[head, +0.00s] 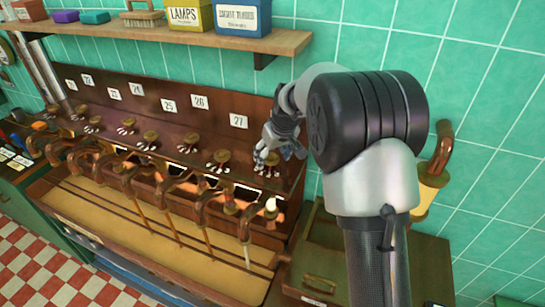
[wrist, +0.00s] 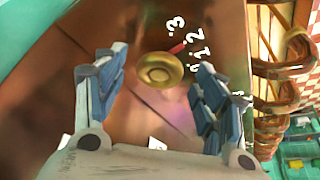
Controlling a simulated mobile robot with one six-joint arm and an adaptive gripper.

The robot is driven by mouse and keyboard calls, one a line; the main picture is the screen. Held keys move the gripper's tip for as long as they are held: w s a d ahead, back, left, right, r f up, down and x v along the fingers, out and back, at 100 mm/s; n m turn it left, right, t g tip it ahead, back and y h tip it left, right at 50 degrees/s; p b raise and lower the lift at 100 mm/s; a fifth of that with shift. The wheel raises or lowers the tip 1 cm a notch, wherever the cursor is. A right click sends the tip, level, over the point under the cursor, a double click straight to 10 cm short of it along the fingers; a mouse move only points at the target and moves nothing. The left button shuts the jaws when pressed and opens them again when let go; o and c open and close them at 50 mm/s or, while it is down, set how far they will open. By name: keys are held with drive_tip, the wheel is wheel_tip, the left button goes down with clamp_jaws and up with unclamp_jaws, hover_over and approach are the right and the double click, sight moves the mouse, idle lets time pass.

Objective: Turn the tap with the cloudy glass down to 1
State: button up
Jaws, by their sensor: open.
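My gripper (head: 272,148) is open above the brass tap knob (head: 267,160) under label 27 (head: 238,121), the rightmost in the row. In the wrist view this round knob (wrist: 160,71) lies between the two blue-padded fingers, with gaps on both sides; I cannot tell its depth relative to the tips. A pale, whitish glass (head: 271,205) shows on the rightmost copper pipe below. Other pipe glasses look amber or are too small to judge.
Several more knobs (head: 220,158) stand left along the wooden panel, with curved copper pipes (head: 170,190) in front. A shelf (head: 180,35) with boxes hangs above. A brass-and-copper fitting (head: 432,180) is on the tiled wall at right.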

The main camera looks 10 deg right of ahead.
drive_tip(key=shift+f, duration=0.1)
drive_tip(key=shift+c, duration=0.3)
drive_tip(key=c, duration=1)
drive_tip(key=shift+a+m+h+p, duration=0.2)
drive_tip(key=shift+m+h+p, duration=0.4)
drive_tip(key=shift+m+p, duration=0.6)
drive_tip(key=shift+a+m+h+b, duration=0.15)
drive_tip(key=shift+m+h, duration=0.15)
drive_tip(key=shift+m, duration=0.55)
drive_tip(key=shift+m+h+b, duration=0.15)
drive_tip(key=shift+m+h, duration=0.15)
drive_tip(key=shift+m, duration=0.55)
